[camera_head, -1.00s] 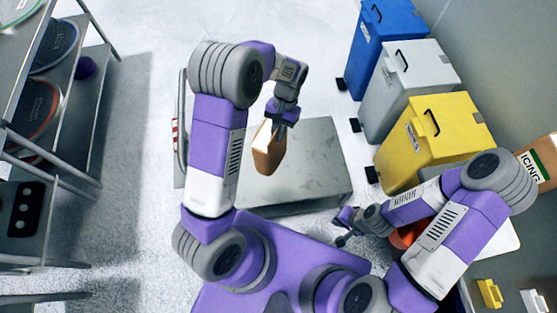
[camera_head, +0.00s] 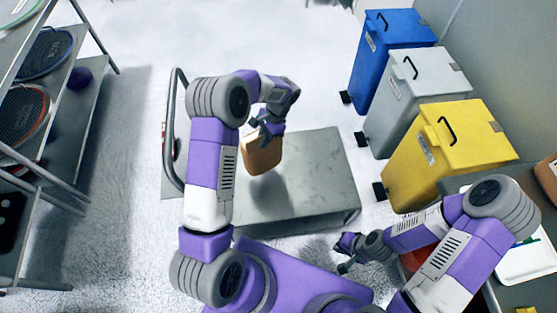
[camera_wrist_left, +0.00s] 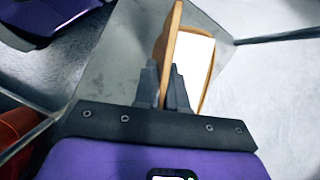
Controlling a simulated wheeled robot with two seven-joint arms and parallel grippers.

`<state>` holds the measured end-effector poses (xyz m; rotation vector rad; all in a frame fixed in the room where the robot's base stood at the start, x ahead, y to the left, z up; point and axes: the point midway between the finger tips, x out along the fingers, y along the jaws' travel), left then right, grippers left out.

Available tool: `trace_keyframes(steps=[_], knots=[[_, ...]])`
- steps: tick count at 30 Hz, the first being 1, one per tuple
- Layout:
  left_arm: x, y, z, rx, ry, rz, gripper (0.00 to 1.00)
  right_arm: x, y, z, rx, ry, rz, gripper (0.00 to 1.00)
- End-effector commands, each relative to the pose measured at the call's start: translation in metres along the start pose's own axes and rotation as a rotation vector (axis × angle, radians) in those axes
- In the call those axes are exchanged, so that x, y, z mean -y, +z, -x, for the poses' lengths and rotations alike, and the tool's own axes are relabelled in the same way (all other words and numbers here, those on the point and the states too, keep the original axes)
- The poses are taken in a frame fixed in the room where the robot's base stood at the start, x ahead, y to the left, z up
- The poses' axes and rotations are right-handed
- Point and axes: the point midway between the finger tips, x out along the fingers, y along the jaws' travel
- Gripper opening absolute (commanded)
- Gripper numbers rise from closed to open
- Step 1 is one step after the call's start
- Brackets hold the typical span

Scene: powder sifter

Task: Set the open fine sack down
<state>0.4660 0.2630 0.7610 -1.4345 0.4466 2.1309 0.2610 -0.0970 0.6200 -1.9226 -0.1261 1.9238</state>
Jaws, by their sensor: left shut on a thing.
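The open fine sack (camera_head: 262,154) is a brown paper sack with its mouth up; in the left wrist view its open top (camera_wrist_left: 190,60) shows a white inside. My left gripper (camera_head: 268,130) is shut on the sack's rim and holds it above a grey metal platform (camera_head: 315,180). The sack's shadow falls on the platform below it, apart from its base. In the left wrist view the fingers (camera_wrist_left: 167,88) pinch one wall of the sack. My right gripper (camera_head: 346,254) is low at the platform's near right; its fingers are too small to read.
A metal rail (camera_head: 170,120) stands at the platform's left end. Blue (camera_head: 385,60), grey (camera_head: 412,100) and yellow (camera_head: 440,155) lidded bins line the right. A rack with round sieves (camera_head: 45,55) stands at left. The platform's right part is clear.

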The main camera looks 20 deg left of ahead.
Motion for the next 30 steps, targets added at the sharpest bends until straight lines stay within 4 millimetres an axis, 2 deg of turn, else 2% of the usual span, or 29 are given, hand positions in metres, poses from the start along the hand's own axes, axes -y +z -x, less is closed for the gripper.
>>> trace_keyframes(steps=[9,17,22,30], knots=[[0.000,-0.018,-0.044,-0.001,-0.001,0.002,0.00,-0.006,-0.001,-0.015,0.000,0.000,0.000,0.00],[-0.001,-0.026,-0.062,-0.001,-0.001,0.003,0.00,-0.008,-0.001,-0.020,0.000,0.000,0.000,0.00],[-0.001,-0.034,-0.083,0.001,0.000,0.004,0.00,-0.010,-0.001,-0.028,0.000,0.000,0.000,0.00],[-0.001,-0.036,-0.085,-0.002,-0.002,0.004,0.00,-0.010,-0.001,-0.028,0.000,0.000,0.000,0.00]])
